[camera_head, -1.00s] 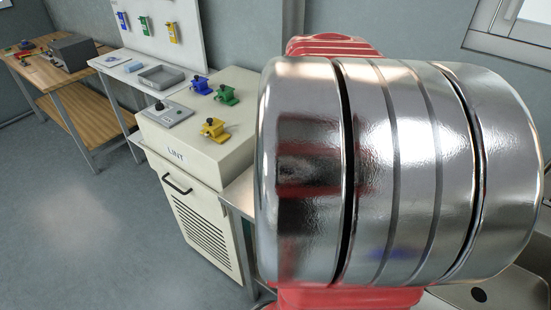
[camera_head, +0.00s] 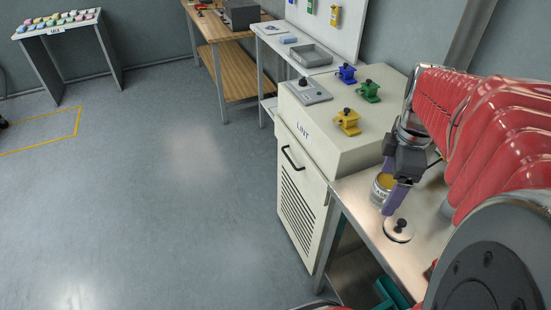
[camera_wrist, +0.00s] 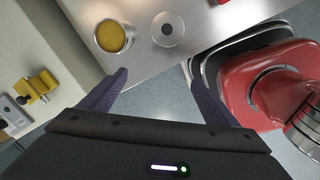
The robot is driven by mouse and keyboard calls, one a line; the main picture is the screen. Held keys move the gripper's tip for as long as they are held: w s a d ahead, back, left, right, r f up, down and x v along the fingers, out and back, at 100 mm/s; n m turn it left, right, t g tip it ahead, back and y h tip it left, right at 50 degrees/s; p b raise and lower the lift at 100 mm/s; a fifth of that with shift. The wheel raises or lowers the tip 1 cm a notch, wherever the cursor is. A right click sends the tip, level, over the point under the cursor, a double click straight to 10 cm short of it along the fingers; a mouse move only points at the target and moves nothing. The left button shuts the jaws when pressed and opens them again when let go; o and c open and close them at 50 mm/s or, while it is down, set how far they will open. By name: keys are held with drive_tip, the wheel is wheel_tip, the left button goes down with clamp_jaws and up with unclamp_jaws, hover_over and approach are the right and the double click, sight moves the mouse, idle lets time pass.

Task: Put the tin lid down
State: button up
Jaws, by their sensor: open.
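The tin lid (camera_head: 399,229), a pale round disc with a dark knob, lies flat on the metal bench. It also shows in the wrist view (camera_wrist: 168,28), apart from the fingers. The open tin (camera_head: 382,188) with yellow contents stands beside it, and shows in the wrist view (camera_wrist: 113,37) left of the lid. My gripper (camera_head: 397,196) has purple fingers and appears close to the tin and lid in the head view. In the wrist view my gripper (camera_wrist: 154,72) is open, its fingers wide apart with nothing between them.
The cream LINT cabinet (camera_head: 348,133) carries blue, green and yellow clamps and stands left of the bench (camera_head: 361,205). A red machine (camera_wrist: 275,80) is at the right of the wrist view. Open floor (camera_head: 180,190) lies to the left.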

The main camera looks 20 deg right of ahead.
drive_tip(key=a+r+m+t, duration=0.1)
drive_tip(key=a+m, duration=0.4)
drive_tip(key=a, duration=0.6)
drive_tip(key=a+r+m+t, duration=0.1)
drive_tip(key=a+m+t, duration=0.2)
drive_tip(key=a, duration=0.9)
drive_tip(key=m, duration=0.3)
drive_tip(key=shift+s+r+t+y, duration=0.25)
drive_tip(key=shift+r+t+y, duration=0.05)
drive_tip(key=shift+y, duration=0.1)
